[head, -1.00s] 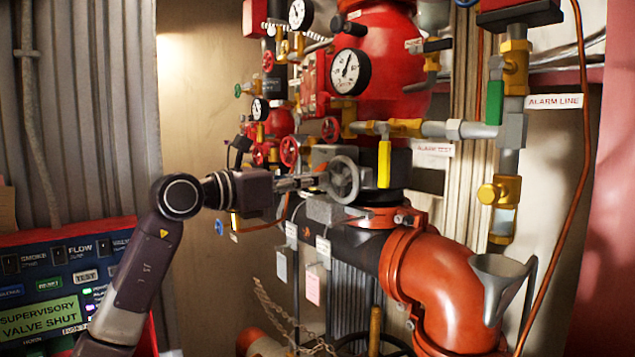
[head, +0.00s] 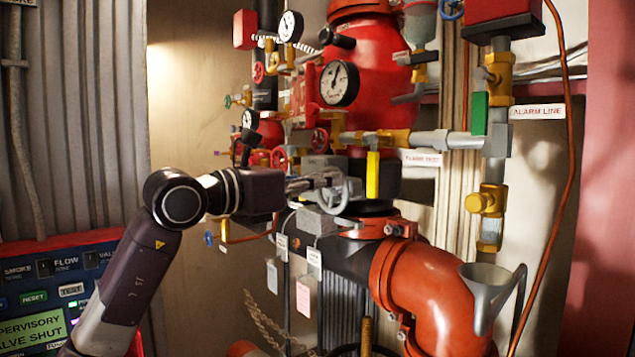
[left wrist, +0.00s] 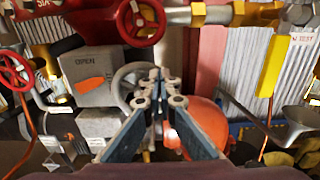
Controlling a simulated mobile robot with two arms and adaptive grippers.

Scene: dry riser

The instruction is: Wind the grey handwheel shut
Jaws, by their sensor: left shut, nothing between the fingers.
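The grey handwheel (head: 326,204) sits on the front of the valve, below the red vessel. In the head view my left gripper (head: 335,180) reaches in from the left and overlaps the wheel's upper part. In the left wrist view the wheel's rim (left wrist: 121,88) shows behind and left of my left gripper (left wrist: 158,84), whose fingers are together with nothing between them. The fingers hide part of the wheel, and I cannot tell whether they touch it. A grey box with an orange mark (left wrist: 93,78) stands left of the wheel. My right gripper is not in view.
A red handwheel (left wrist: 141,20) is just above the fingers in the wrist view. A yellow lever (head: 372,175) hangs right of the wheel. A large orange pipe elbow (head: 428,285) is below right. A panel reading "supervisory valve shut" (head: 35,328) stands at lower left.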

